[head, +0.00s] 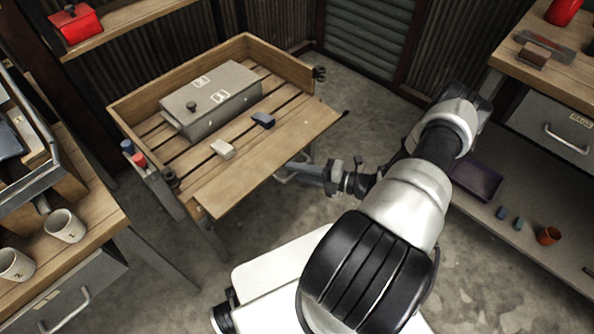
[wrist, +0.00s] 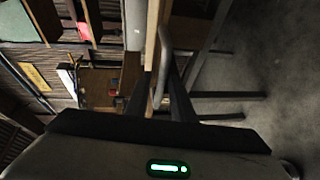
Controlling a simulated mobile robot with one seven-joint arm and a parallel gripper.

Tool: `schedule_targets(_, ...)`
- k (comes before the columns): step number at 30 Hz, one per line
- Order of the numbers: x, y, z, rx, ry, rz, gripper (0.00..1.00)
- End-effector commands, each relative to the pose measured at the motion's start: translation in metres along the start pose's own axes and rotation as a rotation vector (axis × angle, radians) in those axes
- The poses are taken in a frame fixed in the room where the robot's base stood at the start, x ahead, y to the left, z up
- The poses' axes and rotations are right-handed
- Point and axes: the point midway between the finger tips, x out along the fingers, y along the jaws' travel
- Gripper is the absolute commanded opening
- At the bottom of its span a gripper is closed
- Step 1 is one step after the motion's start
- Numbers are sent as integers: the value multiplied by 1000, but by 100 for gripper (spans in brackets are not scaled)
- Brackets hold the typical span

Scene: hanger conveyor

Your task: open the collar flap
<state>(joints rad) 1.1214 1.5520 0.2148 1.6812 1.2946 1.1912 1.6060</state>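The collar flap (head: 268,160) is the broad wooden front board of the slatted cart. It lies folded outward, roughly level with the slats, not upright like the back and side walls. In the wrist view a wooden edge (wrist: 152,40) runs vertically, with a grey bar handle (wrist: 164,55) beside it. My gripper (head: 300,172) is at the flap's outer edge, partly hidden under it. In the wrist view my gripper (wrist: 161,85) has its two dark fingers apart, with the bar between them. Firm contact with the bar does not show.
A grey lidded box (head: 235,92), a pale block (head: 222,149) and a dark blue block (head: 263,120) stand on the cart. A bench with mugs (head: 65,226) is at left. A workbench with a drawer (head: 550,115) is at right.

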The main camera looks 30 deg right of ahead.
Motion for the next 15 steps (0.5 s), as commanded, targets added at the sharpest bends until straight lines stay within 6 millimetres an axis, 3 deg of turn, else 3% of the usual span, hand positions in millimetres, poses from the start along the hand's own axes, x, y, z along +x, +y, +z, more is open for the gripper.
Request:
schedule_targets(1,0,0,0,0,0,0,13)
schedule_targets(3,0,0,0,0,0,0,1)
schedule_targets(4,0,0,0,0,0,0,0)
schedule_targets(11,-1,2,0,1,0,-3,0)
schedule_targets(15,-2,19,0,20,1,-55,0)
